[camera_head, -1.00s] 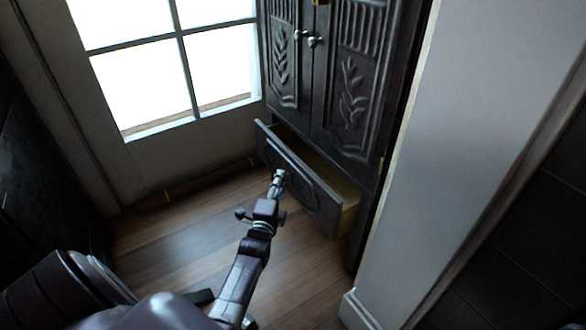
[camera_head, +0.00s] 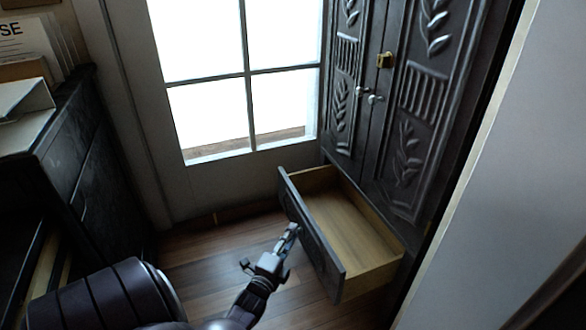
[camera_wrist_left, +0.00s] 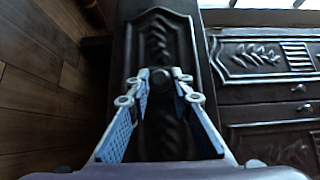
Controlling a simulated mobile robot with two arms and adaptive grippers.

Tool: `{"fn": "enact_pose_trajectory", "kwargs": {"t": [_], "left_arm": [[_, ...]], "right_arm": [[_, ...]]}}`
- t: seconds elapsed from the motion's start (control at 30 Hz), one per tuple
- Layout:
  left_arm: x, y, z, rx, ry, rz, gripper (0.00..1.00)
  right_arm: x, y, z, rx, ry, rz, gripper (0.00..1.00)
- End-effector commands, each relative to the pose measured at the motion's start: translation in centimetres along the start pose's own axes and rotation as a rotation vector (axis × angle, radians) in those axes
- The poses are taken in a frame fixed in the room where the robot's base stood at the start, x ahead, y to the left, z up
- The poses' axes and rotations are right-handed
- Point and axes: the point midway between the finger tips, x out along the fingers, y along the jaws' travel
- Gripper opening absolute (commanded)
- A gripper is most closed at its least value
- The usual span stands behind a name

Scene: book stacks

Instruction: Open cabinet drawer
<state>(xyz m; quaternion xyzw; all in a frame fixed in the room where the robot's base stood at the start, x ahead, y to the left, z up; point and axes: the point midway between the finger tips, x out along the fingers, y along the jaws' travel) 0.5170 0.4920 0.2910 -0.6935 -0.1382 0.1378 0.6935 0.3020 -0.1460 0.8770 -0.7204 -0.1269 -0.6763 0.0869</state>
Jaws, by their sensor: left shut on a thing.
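The dark carved cabinet (camera_head: 400,110) stands at the right of the head view. Its bottom drawer (camera_head: 345,222) is pulled well out, and its bare wooden inside looks empty. My left gripper (camera_head: 291,232) is at the drawer's dark front panel. In the left wrist view the left gripper (camera_wrist_left: 160,82) is shut on the round dark drawer knob (camera_wrist_left: 159,78), with the carved drawer front (camera_wrist_left: 165,35) behind it. The knob is hidden in the head view. My right gripper is not in view.
A bright paned window (camera_head: 235,80) is behind. A dark cabinet (camera_head: 75,160) with papers on top stands at the left. A pale wall (camera_head: 500,200) is close on the right. Wooden floor (camera_head: 215,265) lies free in front of the drawer.

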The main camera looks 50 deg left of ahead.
Motion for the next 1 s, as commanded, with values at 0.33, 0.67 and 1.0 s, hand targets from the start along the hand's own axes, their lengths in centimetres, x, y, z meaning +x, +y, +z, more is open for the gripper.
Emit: {"fn": "enact_pose_trajectory", "kwargs": {"t": [0.33,0.67,1.0], "left_arm": [[0.0,0.1,-0.1,0.000,0.001,0.002,0.38],[-1.0,0.1,-0.1,-0.001,0.000,0.002,0.38],[-7.9,0.2,-0.1,-0.001,-0.001,0.005,0.38]], "right_arm": [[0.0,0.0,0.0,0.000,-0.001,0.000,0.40],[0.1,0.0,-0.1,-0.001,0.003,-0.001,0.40],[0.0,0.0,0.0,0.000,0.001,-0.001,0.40]]}}
